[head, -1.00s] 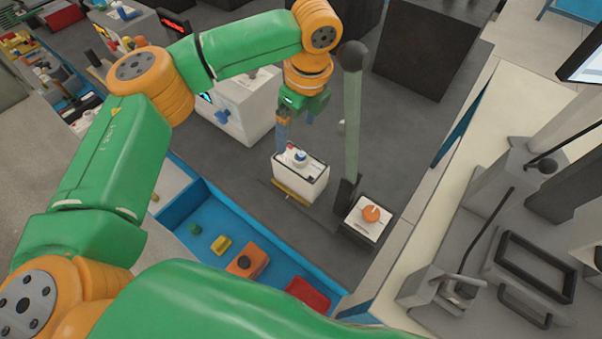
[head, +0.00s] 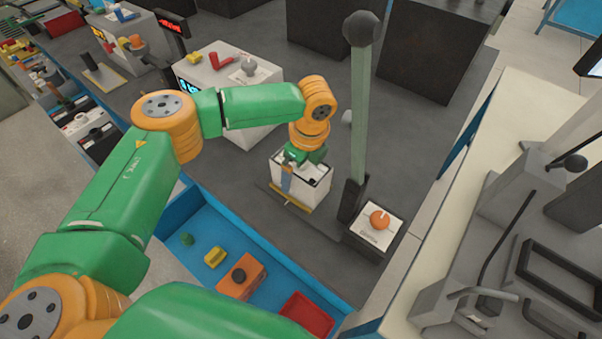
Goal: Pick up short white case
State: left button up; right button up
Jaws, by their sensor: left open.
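A short white case (head: 314,194) with a dark-edged top stands upright on the dark grey bench in the middle of the head view. My left gripper (head: 292,176) is right over it, pointing down and open. One finger shows in front of the case's near side. The gripper hides most of the top, and I cannot tell whether the fingers touch the case. My right gripper is not in view.
A tall green lever (head: 359,115) stands right of the case, by a white box with an orange knob (head: 380,219). A blue tray (head: 210,222) with small coloured parts lies in front. A larger white unit (head: 228,72) stands behind left.

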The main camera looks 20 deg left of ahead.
pick_arm(q)
jog(key=shift+f, duration=0.25)
jog(key=c, duration=1.5)
jog(key=shift+r, duration=0.1)
